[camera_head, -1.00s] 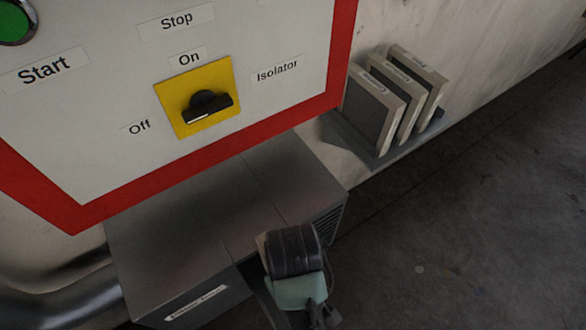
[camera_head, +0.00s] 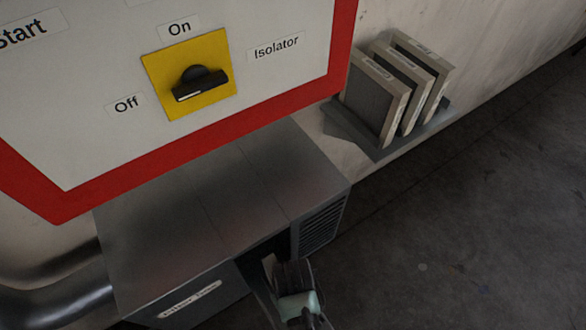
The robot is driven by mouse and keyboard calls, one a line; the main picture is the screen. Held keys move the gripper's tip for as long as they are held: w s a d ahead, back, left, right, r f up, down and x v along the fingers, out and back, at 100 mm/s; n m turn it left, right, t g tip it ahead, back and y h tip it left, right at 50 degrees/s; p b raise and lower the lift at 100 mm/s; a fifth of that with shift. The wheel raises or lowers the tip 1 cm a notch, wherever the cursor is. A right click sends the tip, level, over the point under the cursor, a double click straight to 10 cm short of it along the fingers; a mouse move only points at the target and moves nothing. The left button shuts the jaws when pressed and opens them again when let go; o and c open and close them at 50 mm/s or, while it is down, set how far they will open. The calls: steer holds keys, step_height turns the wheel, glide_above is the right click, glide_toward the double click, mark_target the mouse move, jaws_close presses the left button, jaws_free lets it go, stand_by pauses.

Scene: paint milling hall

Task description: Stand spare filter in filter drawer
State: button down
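Several framed panels that look like filters stand upright on a small wall shelf (camera_head: 362,140) at the upper right. The nearest panel (camera_head: 375,98), the middle panel (camera_head: 412,92) and the far panel (camera_head: 430,66) have labels too small to read. A grey metal cabinet (camera_head: 215,195) sits below the control panel, with a dark opening (camera_head: 268,248) in its front. My arm, dark with a pale green part, shows at the bottom in front of the opening.
A white control panel (camera_head: 100,150) with a red border and a yellow isolator switch (camera_head: 190,75) overhangs the cabinet. A vent grille (camera_head: 320,229) is right of the opening. A metal pipe (camera_head: 60,300) runs at lower left. The floor (camera_head: 460,240) at right is clear.

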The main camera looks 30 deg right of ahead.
steer(key=shift+f, duration=0.1)
steer(key=c, duration=0.5)
jaws_free()
step_height(320, 180, up, 12)
steer(key=p, duration=0.2)
steer(key=shift+p, duration=0.3)
